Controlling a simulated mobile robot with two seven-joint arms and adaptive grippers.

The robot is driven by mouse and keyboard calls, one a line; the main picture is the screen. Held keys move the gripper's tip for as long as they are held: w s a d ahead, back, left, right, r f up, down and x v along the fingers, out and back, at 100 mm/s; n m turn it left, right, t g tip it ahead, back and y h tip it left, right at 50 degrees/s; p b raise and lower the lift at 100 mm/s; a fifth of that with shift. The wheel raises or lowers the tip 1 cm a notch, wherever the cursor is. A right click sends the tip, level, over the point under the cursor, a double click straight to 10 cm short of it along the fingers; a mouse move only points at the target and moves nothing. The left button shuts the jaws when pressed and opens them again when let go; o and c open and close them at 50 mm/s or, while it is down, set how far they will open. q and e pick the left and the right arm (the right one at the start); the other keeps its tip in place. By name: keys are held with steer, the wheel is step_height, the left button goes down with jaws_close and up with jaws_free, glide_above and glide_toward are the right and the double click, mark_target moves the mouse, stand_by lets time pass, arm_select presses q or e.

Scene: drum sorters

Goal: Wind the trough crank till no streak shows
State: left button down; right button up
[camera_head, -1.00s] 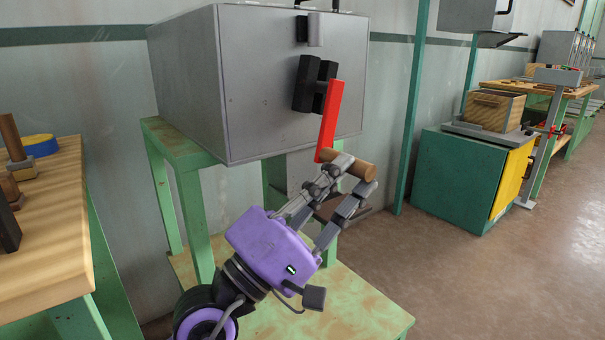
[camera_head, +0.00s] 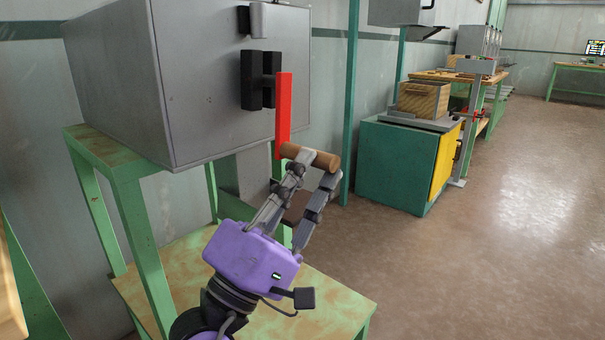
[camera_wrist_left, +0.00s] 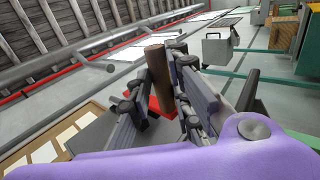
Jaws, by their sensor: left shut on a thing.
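The crank on the grey box (camera_head: 215,95) has a black hub (camera_head: 252,82), a red arm (camera_head: 283,110) hanging nearly straight down, and a brown wooden handle (camera_head: 318,158) at its lower end. My left gripper (camera_head: 314,168) is shut on that handle, its fingers on either side. The left wrist view shows the handle (camera_wrist_left: 157,68) between the fingers (camera_wrist_left: 155,92) and the red arm (camera_wrist_left: 160,107) beyond. No streak and no inside of a trough can be seen. My right gripper is not in view.
The box stands on a green frame (camera_head: 140,220) with a low worn shelf (camera_head: 300,285) under my left gripper. A green cabinet (camera_head: 395,165) with a yellow side and a wooden box (camera_head: 423,98) on top stands to the right. The floor at right is clear.

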arm_select(q)
steer(key=c, duration=1.6)
jaws_free()
steer(key=shift+w+f, duration=0.1)
steer(key=shift+f, duration=0.15)
steer(key=shift+r, duration=0.1)
step_height(320, 180, up, 10)
steer(key=shift+r, duration=0.2)
steer(key=shift+f, duration=0.1)
steer(key=shift+c, duration=0.3)
